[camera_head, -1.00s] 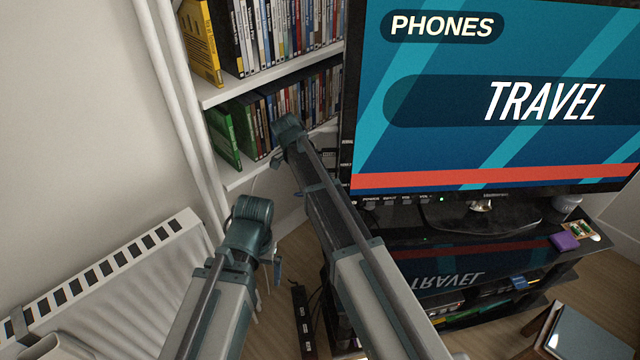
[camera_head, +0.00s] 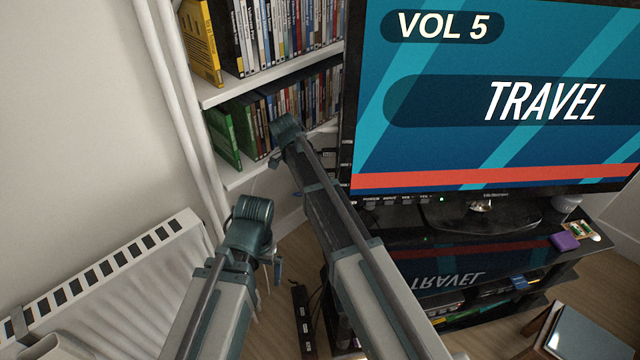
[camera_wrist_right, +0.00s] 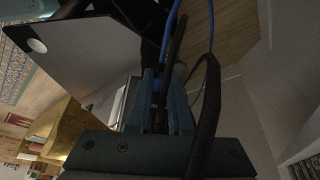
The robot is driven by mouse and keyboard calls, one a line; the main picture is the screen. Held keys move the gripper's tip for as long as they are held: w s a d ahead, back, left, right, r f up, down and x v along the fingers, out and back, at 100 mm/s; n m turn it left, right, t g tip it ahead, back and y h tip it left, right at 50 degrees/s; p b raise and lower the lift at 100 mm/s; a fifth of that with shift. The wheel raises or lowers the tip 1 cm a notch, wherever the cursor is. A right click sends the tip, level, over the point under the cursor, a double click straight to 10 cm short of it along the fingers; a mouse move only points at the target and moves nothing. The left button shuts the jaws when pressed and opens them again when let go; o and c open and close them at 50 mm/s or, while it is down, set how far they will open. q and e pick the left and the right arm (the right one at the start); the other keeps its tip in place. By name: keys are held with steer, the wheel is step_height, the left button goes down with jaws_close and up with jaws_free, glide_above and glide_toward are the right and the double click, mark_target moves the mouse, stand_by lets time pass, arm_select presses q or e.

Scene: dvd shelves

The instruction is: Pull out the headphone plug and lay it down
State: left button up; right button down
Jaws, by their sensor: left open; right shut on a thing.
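My right gripper (camera_wrist_right: 161,98) is shut on a slim dark thing, which looks like the headphone plug (camera_wrist_right: 163,82). A black cable (camera_wrist_right: 208,95) loops down beside the fingers in the right wrist view. The plug is dark and partly covered by the fingers; whether its tip sits in a socket cannot be told. In the head view my right arm reaches to the left side of the television, and its fingers are hidden. My left gripper (camera_head: 272,276) is open and empty, hanging in front of the radiator and shelf corner.
The television (camera_head: 480,110) stands on a black glossy stand (camera_head: 400,245). DVD shelves (camera_head: 265,85) are behind my arms, a white radiator (camera_head: 110,270) at left. A power strip (camera_head: 303,320) lies on the floor. A blue cable (camera_wrist_right: 172,28) runs near my right fingers.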

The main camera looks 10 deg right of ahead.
steer(key=shift+w+a, duration=0.1)
steer(key=shift+a, duration=0.6)
steer(key=shift+w+a, duration=0.1)
steer(key=shift+a, duration=0.6)
steer(key=shift+a, duration=0.3)
steer(key=shift+a, duration=0.15)
steer(key=shift+w+a, duration=0.15)
steer(key=shift+a, duration=0.8)
steer(key=shift+w+a, duration=0.1)
steer(key=shift+a, duration=0.8)
